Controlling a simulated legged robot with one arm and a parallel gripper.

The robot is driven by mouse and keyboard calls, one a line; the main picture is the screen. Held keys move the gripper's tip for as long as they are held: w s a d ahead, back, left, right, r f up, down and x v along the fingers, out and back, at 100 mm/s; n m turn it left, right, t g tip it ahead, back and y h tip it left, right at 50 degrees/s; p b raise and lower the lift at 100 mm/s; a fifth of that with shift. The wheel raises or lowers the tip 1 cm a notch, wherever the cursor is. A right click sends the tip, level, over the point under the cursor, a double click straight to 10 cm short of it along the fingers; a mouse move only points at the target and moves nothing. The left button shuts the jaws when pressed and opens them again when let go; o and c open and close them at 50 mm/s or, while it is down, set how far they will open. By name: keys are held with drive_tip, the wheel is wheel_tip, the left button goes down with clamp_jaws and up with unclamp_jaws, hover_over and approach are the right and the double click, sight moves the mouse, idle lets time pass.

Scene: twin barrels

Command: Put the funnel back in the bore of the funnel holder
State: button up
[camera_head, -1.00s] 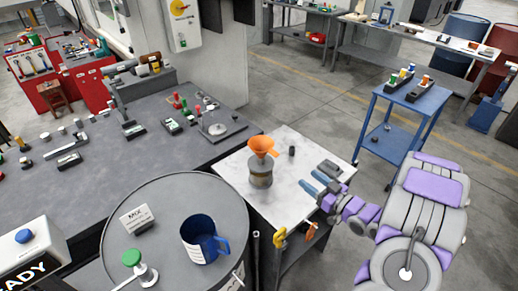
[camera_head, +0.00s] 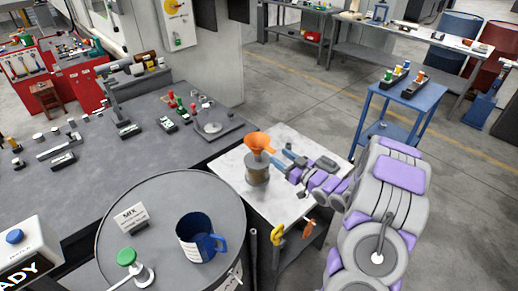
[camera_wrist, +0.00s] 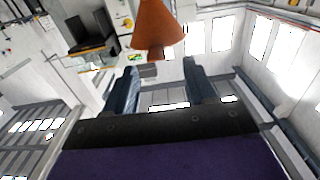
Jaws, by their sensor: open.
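The orange funnel (camera_head: 258,142) stands upright in the top of a grey metal canister (camera_head: 257,170) on the white-topped table. My gripper (camera_head: 280,155) is open and empty just to the right of the funnel, its blue-grey fingers pointing at it. In the wrist view the funnel (camera_wrist: 157,28) appears ahead of and between the spread fingertips (camera_wrist: 160,66); I cannot tell whether they touch it.
A dark drum (camera_head: 160,270) stands at the front, bearing a blue mug (camera_head: 197,238) and a green-topped fitting (camera_head: 127,257). The grey bench (camera_head: 60,200) lies left. A blue cart (camera_head: 408,100) stands beyond the table. The white table's front (camera_head: 275,208) is clear.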

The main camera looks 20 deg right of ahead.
sight(273, 151)
drive_tip(key=x, duration=0.2)
drive_tip(key=b+x, duration=0.1)
drive_tip(key=x, duration=0.1)
drive_tip(key=shift+w+d+f, duration=0.15)
drive_tip(key=shift+f, duration=0.25)
drive_tip(key=shift+w, duration=0.4)
drive_tip(key=shift+c, duration=0.3)
clamp_jaws()
